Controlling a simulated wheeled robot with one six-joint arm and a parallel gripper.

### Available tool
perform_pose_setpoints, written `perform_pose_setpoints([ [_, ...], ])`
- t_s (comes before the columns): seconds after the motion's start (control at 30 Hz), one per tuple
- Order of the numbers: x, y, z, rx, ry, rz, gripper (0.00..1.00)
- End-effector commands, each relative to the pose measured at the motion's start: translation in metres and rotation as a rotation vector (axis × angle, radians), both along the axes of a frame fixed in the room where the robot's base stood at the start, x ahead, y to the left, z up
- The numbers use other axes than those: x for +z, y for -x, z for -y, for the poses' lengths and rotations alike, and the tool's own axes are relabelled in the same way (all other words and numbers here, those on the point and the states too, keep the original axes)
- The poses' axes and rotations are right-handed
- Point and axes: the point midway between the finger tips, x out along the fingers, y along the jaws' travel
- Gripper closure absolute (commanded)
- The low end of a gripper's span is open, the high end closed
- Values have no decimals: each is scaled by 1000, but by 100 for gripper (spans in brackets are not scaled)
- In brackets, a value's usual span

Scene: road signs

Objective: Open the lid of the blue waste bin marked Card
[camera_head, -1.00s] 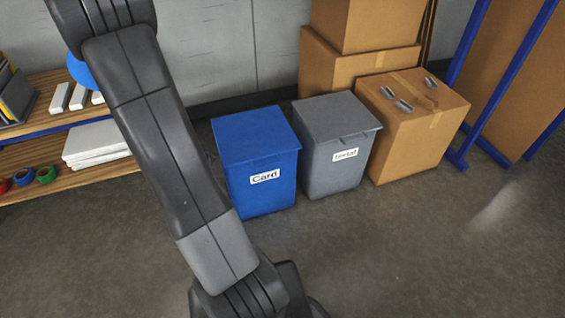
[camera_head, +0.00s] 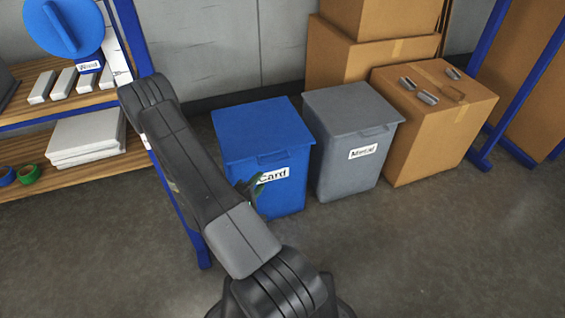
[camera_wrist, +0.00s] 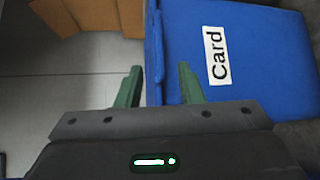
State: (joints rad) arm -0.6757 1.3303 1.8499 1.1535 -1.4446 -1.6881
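The blue waste bin (camera_head: 285,195) marked Card stands on the floor in the head view, its blue lid (camera_head: 258,125) down flat. A small lip juts from the lid's front edge (camera_head: 272,158). In the wrist view the bin (camera_wrist: 200,25) appears turned sideways, with its Card label (camera_wrist: 217,55) at right and the lid's rim (camera_wrist: 153,50) running up the middle. My gripper (camera_wrist: 160,78) has two green fingers, apart and empty, one on either side of the rim line in the picture. In the head view its fingers (camera_head: 250,187) partly cover the label; contact cannot be told.
A grey bin (camera_head: 345,180) marked Metal stands close on the right, then a cardboard box (camera_head: 430,145) with metal pieces on top. A wooden shelf (camera_head: 80,180) with a blue post stands at left, near my arm. The floor in front is clear.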

Motion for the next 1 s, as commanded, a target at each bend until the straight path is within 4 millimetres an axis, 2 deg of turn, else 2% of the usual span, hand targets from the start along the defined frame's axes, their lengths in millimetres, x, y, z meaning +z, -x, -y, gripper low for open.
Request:
perform_pose_setpoints([
  [0.17,-3,-18,11,-6,-3,0,66],
  [0.7,-17,-104,55,-2,-6,1,66],
  [1.0,-19,-118,62,0,-4,0,66],
])
